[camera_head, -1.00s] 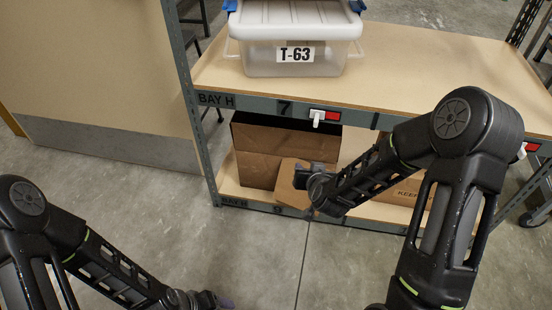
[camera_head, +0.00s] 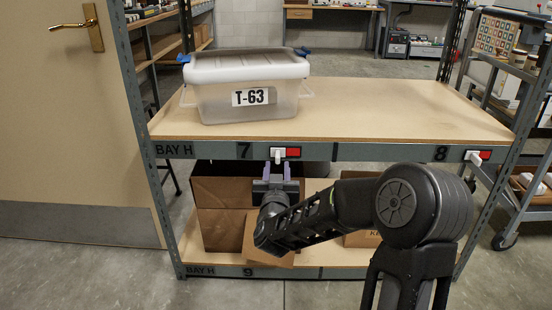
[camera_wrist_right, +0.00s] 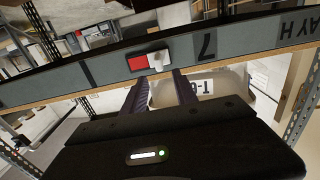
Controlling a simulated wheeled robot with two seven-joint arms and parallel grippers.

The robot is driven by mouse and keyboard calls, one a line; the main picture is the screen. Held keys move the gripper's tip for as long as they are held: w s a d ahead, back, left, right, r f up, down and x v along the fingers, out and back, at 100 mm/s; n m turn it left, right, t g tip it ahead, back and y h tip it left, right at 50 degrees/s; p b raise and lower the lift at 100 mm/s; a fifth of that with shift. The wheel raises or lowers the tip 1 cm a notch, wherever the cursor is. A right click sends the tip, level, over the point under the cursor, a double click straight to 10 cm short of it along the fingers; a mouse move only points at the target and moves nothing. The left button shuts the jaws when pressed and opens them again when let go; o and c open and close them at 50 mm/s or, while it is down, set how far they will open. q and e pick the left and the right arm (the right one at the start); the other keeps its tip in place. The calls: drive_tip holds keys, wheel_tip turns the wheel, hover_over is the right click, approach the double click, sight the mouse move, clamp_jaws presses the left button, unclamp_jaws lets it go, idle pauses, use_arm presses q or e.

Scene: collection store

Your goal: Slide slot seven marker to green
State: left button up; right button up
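The slot seven marker (camera_head: 278,155) is a white slider tab on the shelf's front rail, beside the number 7. A red patch (camera_head: 293,152) shows to its right; no green shows. In the right wrist view the marker (camera_wrist_right: 159,60) appears upside down, with the red on its left. My right gripper (camera_head: 277,172) is open just below the marker, its two fingers pointing up. In the right wrist view the fingers (camera_wrist_right: 158,80) reach towards the rail, the tab between their tips; I cannot tell whether they touch it. My left gripper is out of view.
A similar marker at slot eight (camera_head: 477,157) also shows red. Cardboard boxes (camera_head: 222,215) stand on the lower shelf behind my right arm. A cart is at the right.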

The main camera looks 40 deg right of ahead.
sight(278, 159)
drive_tip(key=b+x, duration=0.1)
drive_tip(key=x, duration=0.6)
drive_tip(key=shift+w+d+f+b, duration=0.1)
drive_tip(key=shift+b, duration=0.2)
clamp_jaws()
idle(1.1)
